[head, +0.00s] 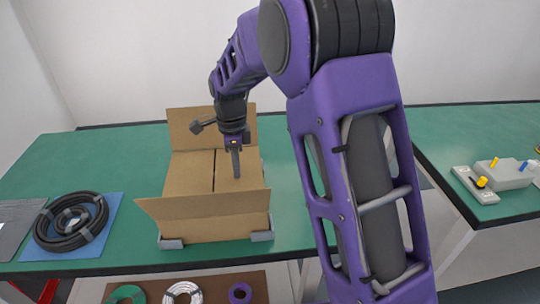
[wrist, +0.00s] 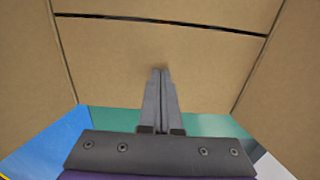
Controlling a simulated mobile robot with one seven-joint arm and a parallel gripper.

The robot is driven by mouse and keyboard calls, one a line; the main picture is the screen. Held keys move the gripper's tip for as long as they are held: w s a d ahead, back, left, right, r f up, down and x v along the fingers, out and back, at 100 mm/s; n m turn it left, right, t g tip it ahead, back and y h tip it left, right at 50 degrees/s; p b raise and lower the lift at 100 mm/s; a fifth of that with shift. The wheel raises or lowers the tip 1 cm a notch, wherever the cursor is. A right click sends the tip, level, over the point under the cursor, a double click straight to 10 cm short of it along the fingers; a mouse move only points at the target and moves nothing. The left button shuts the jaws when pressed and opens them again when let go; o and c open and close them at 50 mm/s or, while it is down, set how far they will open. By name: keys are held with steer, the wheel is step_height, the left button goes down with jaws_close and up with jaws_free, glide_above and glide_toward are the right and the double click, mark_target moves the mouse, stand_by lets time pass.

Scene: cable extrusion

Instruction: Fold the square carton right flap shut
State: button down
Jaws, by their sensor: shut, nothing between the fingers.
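The square brown carton (head: 215,225) stands on the green table. Its left flap (head: 190,172) and right flap (head: 228,186) lie folded inward, nearly flat, with a narrow dark seam between them. The back flap (head: 183,125) stands up, and the front flap (head: 200,206) is raised and leans outward. My gripper (head: 236,177) is shut and empty, pointing down over the right flap. In the wrist view its closed fingers (wrist: 162,72) are at or just above that flap (wrist: 210,75); I cannot tell whether they touch.
A black cable coil (head: 70,222) lies on a blue mat to the left. Cable rolls (head: 183,292) lie on a shelf below. A grey box with knobs (head: 505,174) is on the right table. Green tabletop is clear behind left.

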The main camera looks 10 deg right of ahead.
step_height(320, 180, up, 10)
steer(key=p, duration=0.8)
